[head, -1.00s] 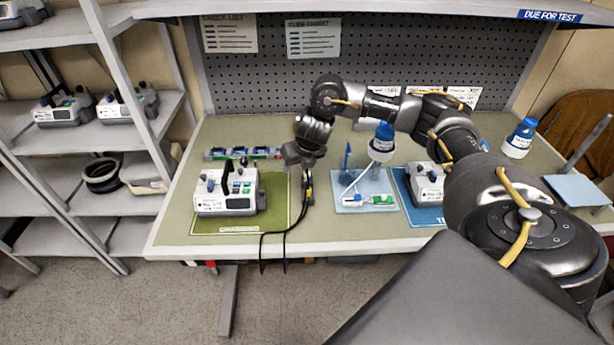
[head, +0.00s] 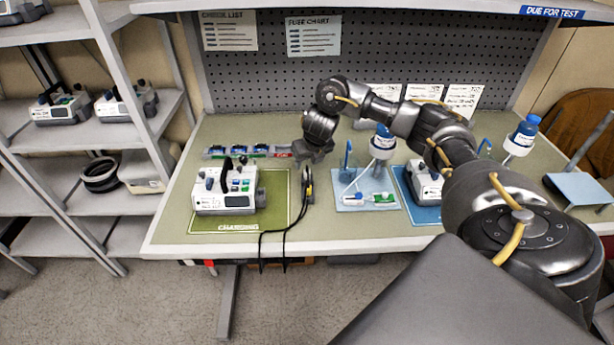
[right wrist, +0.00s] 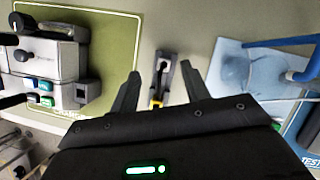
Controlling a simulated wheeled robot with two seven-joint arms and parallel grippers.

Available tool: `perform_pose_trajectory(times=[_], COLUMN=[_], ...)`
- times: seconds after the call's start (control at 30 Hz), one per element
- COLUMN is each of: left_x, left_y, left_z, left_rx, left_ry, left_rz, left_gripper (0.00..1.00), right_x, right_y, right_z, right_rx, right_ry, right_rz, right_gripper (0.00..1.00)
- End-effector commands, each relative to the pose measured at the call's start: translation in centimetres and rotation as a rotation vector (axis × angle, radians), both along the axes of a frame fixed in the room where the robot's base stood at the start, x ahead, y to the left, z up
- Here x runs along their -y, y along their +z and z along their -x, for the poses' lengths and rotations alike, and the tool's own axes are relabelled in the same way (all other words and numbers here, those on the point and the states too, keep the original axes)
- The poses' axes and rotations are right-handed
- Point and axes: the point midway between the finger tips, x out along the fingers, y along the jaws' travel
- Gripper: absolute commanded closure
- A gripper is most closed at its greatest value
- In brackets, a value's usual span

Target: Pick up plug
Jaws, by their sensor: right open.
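The plug (head: 307,187) is a small dark piece with yellow on it. It lies on the bench just right of the green charging mat, with black cables running over the front edge. My right gripper (head: 312,157) is open and empty, above and slightly behind the plug in the head view. In the right wrist view the plug (right wrist: 160,82) shows between the two spread fingers (right wrist: 160,85), apart from both. My left gripper is not in view.
A white pump (head: 226,190) sits on the green mat (head: 273,190). A light blue tray (head: 345,203) with a stand and small parts is right of the plug. Another pump (head: 426,183) is on a blue mat.

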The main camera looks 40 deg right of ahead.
Motion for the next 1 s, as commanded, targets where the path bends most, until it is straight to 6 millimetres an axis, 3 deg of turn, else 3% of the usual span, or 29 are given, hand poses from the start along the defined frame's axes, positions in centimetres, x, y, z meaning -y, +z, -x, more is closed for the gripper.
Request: perform_pose_trajectory(times=[0.17,0.3,0.6,0.97,1.0], left_x=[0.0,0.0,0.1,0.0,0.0], left_y=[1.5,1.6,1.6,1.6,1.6], left_z=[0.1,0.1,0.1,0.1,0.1], left_rx=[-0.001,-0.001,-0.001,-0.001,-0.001], left_ry=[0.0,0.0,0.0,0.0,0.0], left_rz=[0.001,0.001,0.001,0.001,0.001], left_gripper=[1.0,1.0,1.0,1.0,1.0], right_x=[0.6,0.8,0.8,0.8,0.8], right_y=[-2.3,-4.0,-4.6,-4.6,-4.6], right_z=[-0.4,-1.1,-1.3,-1.3,-1.3], right_rx=[-0.005,-0.003,-0.001,-0.001,-0.001], right_ry=[-0.003,-0.003,0.0,0.0,0.0], right_rz=[0.001,0.0,0.001,0.001,0.001], right_gripper=[0.53,0.53,0.53,0.99,0.99])
